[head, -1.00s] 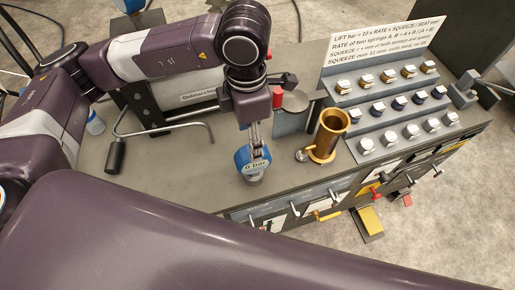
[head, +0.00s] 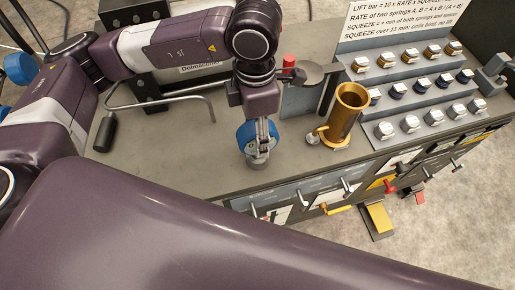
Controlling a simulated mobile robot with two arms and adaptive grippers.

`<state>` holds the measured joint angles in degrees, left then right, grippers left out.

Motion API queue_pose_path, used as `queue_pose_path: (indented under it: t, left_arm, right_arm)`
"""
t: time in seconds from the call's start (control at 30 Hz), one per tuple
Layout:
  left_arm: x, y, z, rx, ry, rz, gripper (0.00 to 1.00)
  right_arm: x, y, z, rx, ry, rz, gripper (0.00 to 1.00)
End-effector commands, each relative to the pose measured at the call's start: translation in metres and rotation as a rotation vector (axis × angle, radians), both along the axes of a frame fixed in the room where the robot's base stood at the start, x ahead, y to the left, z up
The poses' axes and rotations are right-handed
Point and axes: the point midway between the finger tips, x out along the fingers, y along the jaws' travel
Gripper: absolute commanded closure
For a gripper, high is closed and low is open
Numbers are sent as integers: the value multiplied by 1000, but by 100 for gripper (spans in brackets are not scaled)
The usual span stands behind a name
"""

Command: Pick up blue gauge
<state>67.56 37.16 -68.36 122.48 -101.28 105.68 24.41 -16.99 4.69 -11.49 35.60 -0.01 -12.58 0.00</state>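The blue gauge (head: 245,138) stands near the front edge of the bench, left of the brass cup, with a grey metal foot (head: 257,162) under its blue round body. My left gripper (head: 263,140) points straight down at it. Its fingers overlap the gauge body and hide the middle of it, with blue showing on both sides. The fingers are seen nearly edge-on, so I cannot tell whether they are closed on the gauge or just around it. The gauge appears upright, with its foot at bench level. My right gripper is not in view.
A brass cup (head: 347,112) stands to the right of the gauge. A stepped grey rack (head: 400,88) with several metal-topped plugs is further right, below a printed sign (head: 405,22). A bent grey bar (head: 165,97) lies left. Levers and drawers line the bench front.

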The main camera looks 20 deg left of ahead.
Motion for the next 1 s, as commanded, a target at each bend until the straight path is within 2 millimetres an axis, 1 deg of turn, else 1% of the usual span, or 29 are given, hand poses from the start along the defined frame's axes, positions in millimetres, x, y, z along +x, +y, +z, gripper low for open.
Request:
queue_pose_path:
  t: [0.03,0.17,0.37,0.53,0.6,0.7,0.8,0.97,1.0]
  left_arm:
    - [0,0,-5,0,0,0,45]
    - [0,0,-13,1,2,2,45]
    - [1,0,-34,2,5,2,45]
    - [6,0,-56,2,5,3,45]
    - [7,-1,-68,2,4,2,45]
    - [7,-1,-78,1,2,1,45]
    - [8,-1,-82,0,0,1,45]
    - [8,-1,-83,0,0,0,45]
    - [8,-1,-83,0,0,0,48]
  right_arm:
    - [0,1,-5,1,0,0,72]
    - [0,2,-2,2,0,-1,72]
    - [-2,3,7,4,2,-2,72]
    - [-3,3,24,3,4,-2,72]
    - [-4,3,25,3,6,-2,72]
    - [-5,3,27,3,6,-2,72]
    - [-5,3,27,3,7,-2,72]
    - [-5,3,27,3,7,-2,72]
    - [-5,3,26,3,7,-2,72]
